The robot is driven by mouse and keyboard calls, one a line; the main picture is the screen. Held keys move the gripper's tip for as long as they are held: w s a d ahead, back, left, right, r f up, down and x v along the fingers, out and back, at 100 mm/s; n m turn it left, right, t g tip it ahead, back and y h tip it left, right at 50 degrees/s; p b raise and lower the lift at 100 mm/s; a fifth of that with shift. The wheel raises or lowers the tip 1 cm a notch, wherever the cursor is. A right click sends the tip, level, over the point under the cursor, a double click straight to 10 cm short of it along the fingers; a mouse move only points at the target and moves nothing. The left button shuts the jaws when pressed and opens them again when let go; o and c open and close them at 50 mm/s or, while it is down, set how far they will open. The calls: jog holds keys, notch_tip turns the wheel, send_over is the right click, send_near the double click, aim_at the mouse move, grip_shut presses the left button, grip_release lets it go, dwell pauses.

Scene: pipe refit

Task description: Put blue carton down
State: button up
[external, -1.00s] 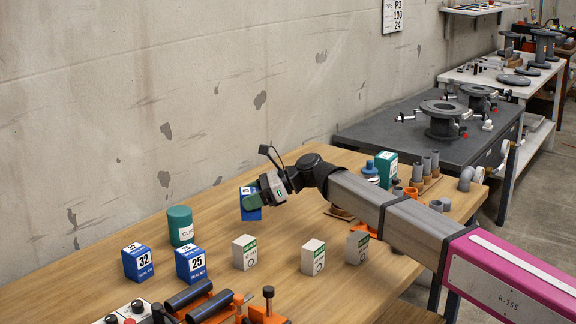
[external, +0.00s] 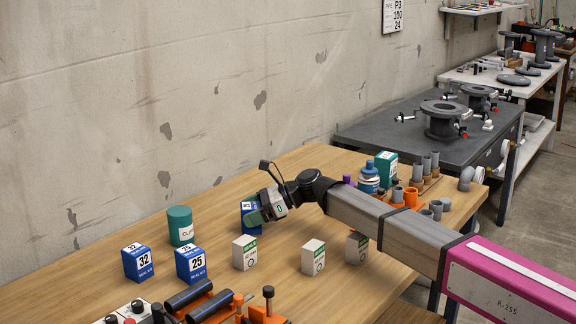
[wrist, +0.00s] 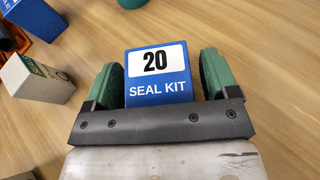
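The blue carton (wrist: 157,75), labelled 20 SEAL KIT, is between the two green fingers of my gripper (wrist: 161,75) in the wrist view. A narrow strip of wood shows between the carton and the right finger; the left finger is close against or touching its side. The fingers look slightly parted around it. In the external view the carton (external: 248,210) is upright, low at the wooden bench, partly hidden by my gripper (external: 262,209).
On the wooden bench (external: 120,265) stand a green canister (external: 181,226), blue cartons marked 32 (external: 137,263) and 25 (external: 190,265), and several white cartons (external: 313,257). Orange fittings and a blue-white bottle (external: 369,178) stand to the right. Bare bench lies between the carton and the wall.

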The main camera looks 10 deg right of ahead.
jog(key=shift+r, duration=0.1)
jog(key=v, duration=1.2)
